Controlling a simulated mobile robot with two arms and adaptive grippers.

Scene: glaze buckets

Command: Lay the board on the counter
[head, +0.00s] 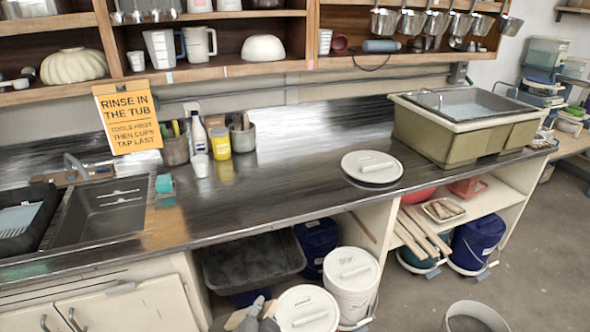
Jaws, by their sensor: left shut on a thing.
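My left gripper (257,310) shows at the bottom edge, in front of the cabinets and below the counter top. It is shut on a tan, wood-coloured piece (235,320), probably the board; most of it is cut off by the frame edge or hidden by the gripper. The dark, glossy counter (290,165) runs across the picture, above and beyond the gripper. My right gripper is not in view.
A white round lid (372,166) lies on the counter, left of a large tub (455,145). Bottles and cups stand at the back, right of a sink (103,208). The counter's middle is clear. White lidded buckets (352,283) stand below, near the gripper.

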